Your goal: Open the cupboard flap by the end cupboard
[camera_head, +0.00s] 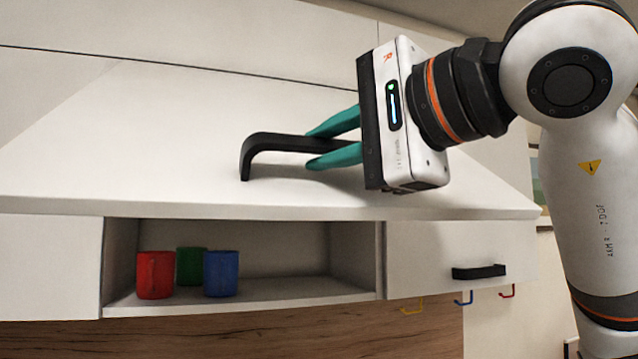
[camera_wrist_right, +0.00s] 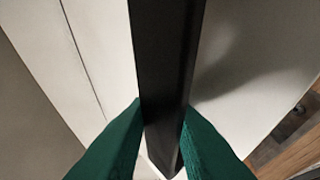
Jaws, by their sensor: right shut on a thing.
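The white cupboard flap (camera_head: 150,130) is tilted up and outward, with an open compartment (camera_head: 300,265) showing below its lower edge. A black bar handle (camera_head: 262,145) is fixed on its face. My right gripper (camera_head: 322,143) comes in from the right, its green fingertips above and below the handle bar, shut on it. In the right wrist view the black handle (camera_wrist_right: 168,70) runs between the two green fingers. The end cupboard (camera_head: 430,250) is at the right of the compartment, with its own black handle (camera_head: 480,271), and is closed. My left gripper is not in view.
Red (camera_head: 155,274), green (camera_head: 190,262) and blue (camera_head: 221,273) mugs stand at the left of the open compartment. A wood splashback (camera_head: 250,340) is below.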

